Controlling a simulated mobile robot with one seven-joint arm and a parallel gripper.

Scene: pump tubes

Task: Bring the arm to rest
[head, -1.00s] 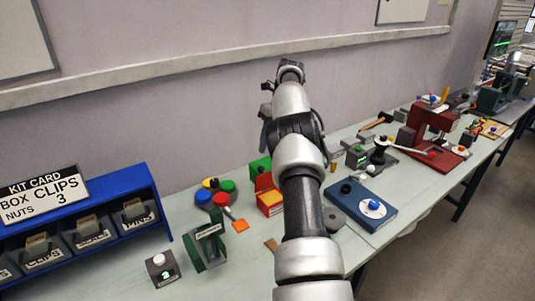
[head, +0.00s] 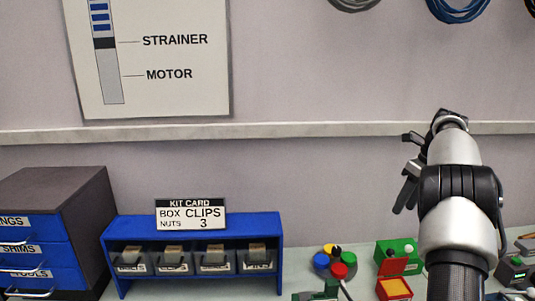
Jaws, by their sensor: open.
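My arm rises at the right of the head view, raised in front of the wall. My gripper (head: 407,187) is at its upper end, partly hidden behind the wrist. Its dark fingers point down and left and sit above the bench, apart from everything on it. No held object shows.
A blue bin rack (head: 275,230) with a kit card (head: 190,215) stands on the bench, beside a dark drawer cabinet (head: 60,195). Coloured knobs (head: 335,262) and a green and red box (head: 397,265) lie near my arm. A wall ledge (head: 300,128) runs behind.

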